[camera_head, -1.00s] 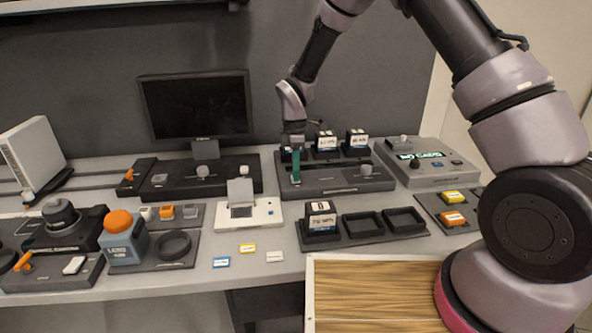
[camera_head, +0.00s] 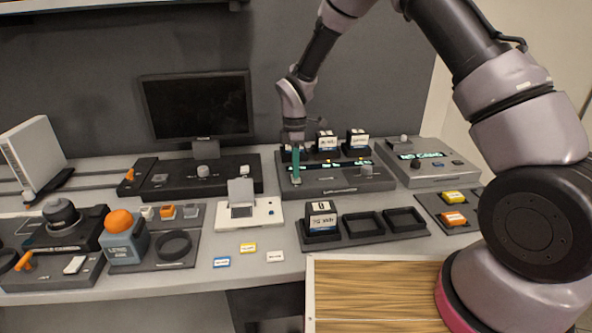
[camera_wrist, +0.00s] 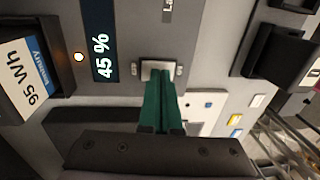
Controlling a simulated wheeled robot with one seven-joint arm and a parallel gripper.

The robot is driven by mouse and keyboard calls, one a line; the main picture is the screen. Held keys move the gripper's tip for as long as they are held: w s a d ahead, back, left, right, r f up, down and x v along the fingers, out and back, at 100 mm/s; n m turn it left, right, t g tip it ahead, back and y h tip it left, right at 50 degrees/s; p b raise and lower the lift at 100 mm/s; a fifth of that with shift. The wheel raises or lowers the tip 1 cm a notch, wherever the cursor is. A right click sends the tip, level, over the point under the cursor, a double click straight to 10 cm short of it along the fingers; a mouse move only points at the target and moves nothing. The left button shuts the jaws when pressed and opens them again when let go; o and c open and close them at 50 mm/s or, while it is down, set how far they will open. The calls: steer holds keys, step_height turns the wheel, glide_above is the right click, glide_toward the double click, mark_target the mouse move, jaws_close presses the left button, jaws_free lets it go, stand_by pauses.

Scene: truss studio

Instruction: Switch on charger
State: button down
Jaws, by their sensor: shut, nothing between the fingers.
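The charger (camera_head: 340,184) is a dark grey unit on the desk with several batteries (camera_head: 327,141) in its back slots. Its display strip is lit; in the wrist view the display (camera_wrist: 101,42) reads 45 %, with a small glowing light (camera_wrist: 78,57) beside a 95 Wh battery (camera_wrist: 22,75). My gripper (camera_head: 296,181) is shut and empty, its green fingers pointing down at the charger's left front. In the wrist view my gripper (camera_wrist: 158,82) has its fingertips at the pale rocker switch (camera_wrist: 157,66), touching or very close to it. The fingers partly hide the switch.
A tray (camera_head: 388,240) in front holds one battery (camera_head: 320,220) and two empty bays. A device with a lit screen (camera_head: 425,170) stands to the right. A white box with a raised flap (camera_head: 255,213) stands left of the tray. A monitor (camera_head: 197,103) stands behind.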

step_height(320, 180, up, 11)
steer(key=w, duration=0.1)
steer(key=shift+w+a+f, duration=0.15)
stand_by(0.4)
steer(key=s+d+r+m+t+y, duration=0.1)
steer(key=s+d+r+m+t, duration=0.15)
steer(key=d+r+m, duration=0.45)
steer(key=s+d+r+m+t, duration=0.1)
steer(key=s+d+r+m, duration=0.25)
steer(key=d+r, duration=0.7)
steer(key=s+d+r+m+t, duration=0.2)
steer(key=s+d+r+m, duration=0.2)
steer(key=s+m, duration=0.3)
steer(key=s+d+r+m+t+y, duration=0.1)
steer(key=s+d+r+m+t, duration=0.2)
steer(key=s+d+m, duration=0.4)
steer(key=s+r, duration=0.1)
steer(key=s, duration=0.2)
steer(key=shift+s, duration=0.3)
